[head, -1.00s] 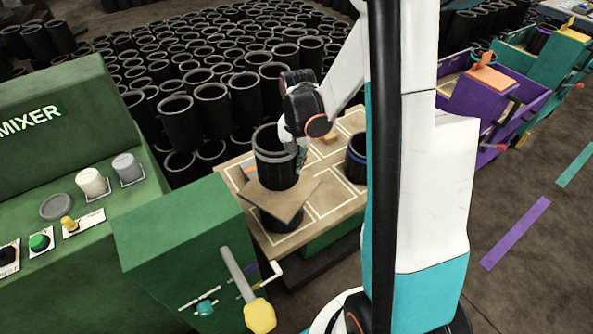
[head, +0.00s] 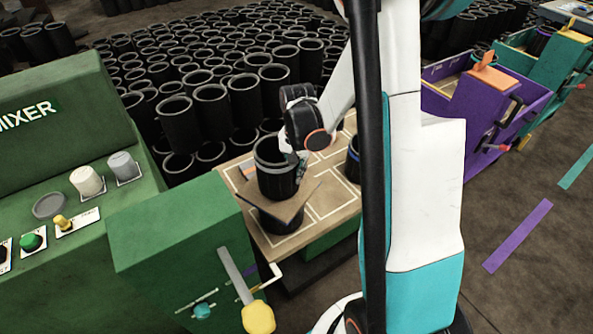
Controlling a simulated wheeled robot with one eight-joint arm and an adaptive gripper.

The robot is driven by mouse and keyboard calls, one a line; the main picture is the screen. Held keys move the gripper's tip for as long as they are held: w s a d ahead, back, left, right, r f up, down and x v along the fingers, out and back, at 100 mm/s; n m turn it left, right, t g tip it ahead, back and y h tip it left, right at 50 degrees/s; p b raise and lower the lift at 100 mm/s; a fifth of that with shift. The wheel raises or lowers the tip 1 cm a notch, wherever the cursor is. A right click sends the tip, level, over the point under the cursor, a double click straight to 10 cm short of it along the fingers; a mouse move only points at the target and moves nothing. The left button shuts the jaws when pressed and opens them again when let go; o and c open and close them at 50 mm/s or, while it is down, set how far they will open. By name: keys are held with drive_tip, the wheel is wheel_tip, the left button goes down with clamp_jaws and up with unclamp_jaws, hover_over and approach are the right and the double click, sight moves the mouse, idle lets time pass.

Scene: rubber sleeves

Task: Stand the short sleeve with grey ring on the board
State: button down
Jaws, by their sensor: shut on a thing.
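The short black sleeve with a grey ring (head: 276,177) is upright over the thin brown board (head: 301,199). Its lower edge overlaps the board in the picture; I cannot tell whether it touches. The board lies across the top of another black sleeve (head: 281,222) on the worktable. My gripper (head: 299,163) is at the right side of the grey-ringed sleeve and shut on its wall. The fingertips are partly hidden.
A sleeve with a blue ring (head: 352,160) stands on the marked worktable (head: 325,205), partly behind my arm. The green mixer (head: 60,150) and a green box (head: 172,225) with a yellow-ended lever (head: 258,317) are at left. Many black sleeves crowd behind.

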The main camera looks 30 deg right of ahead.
drive_tip(key=c, duration=1.7)
unclamp_jaws()
drive_tip(key=shift+r, duration=0.1)
wheel_tip(320, 180, up, 13)
drive_tip(key=p, duration=0.5)
